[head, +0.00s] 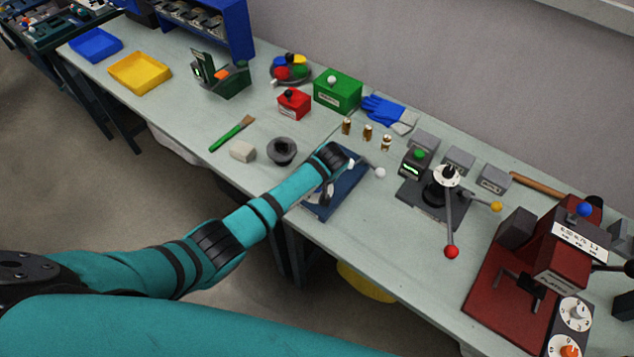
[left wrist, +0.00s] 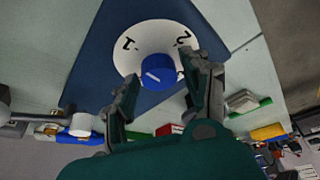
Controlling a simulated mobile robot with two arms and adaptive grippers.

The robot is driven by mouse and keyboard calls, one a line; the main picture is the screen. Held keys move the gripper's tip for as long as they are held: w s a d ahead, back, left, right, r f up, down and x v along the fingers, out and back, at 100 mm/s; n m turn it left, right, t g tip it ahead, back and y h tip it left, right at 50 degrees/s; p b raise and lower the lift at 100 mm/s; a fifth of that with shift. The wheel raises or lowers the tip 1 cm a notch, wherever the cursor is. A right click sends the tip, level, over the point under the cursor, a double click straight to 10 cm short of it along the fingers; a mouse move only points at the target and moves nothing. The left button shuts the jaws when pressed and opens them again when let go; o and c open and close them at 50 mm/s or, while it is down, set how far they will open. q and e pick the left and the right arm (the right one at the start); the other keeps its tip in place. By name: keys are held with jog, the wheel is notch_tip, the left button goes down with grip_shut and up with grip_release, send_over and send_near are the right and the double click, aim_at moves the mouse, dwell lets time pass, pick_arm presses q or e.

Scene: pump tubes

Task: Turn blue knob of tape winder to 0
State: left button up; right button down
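The tape winder (head: 347,192) is a dark blue plate-like device near the bench's front edge, partly covered by my left arm in the head view. In the left wrist view its blue knob (left wrist: 157,72) sits on a white dial (left wrist: 152,30) with the marks 1 and 2 visible. A white line shows on the knob; which mark it points to I cannot tell. No 0 shows. My left gripper (left wrist: 158,74) is open, one finger on each side of the knob, with small gaps visible. In the head view its fingers (head: 325,190) are over the winder. My right gripper is out of view.
A grey device with a red-tipped lever (head: 451,252) stands to the right, with a red machine (head: 500,275) beyond it. A dark round part (head: 281,151) and a pale block (head: 243,151) are left.

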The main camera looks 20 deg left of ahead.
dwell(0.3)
pick_arm(q)
jog(key=m+h, duration=0.1)
jog(key=m, duration=0.3)
jog(key=shift+s+a+m+t+h, duration=0.2)
jog(key=shift+m+t+h, duration=0.1)
jog(key=shift+m+h, duration=0.1)
jog(key=m+h, duration=0.1)
jog(key=m, duration=0.2)
jog(key=m+h, duration=0.1)
jog(key=m, duration=0.2)
jog(key=shift+w+a, duration=0.1)
jog(key=shift+w, duration=0.05)
jog(key=m, duration=0.2)
jog(key=m+h+b, duration=0.1)
jog(key=m, duration=0.1)
jog(key=shift+a+f+h, duration=0.1)
jog(key=shift+h, duration=0.2)
jog(key=shift+w+f+m+g+h+b, duration=0.15)
jog(key=shift+m+g+h+b, duration=0.3)
jog(key=shift+m+b, duration=0.65)
jog(key=shift+m+g+b, duration=0.25)
jog(key=shift+m+b, duration=0.25)
jog(key=shift+m, duration=0.1)
jog(key=shift+r, duration=0.2)
jog(key=shift+c, duration=0.2)
grip_shut()
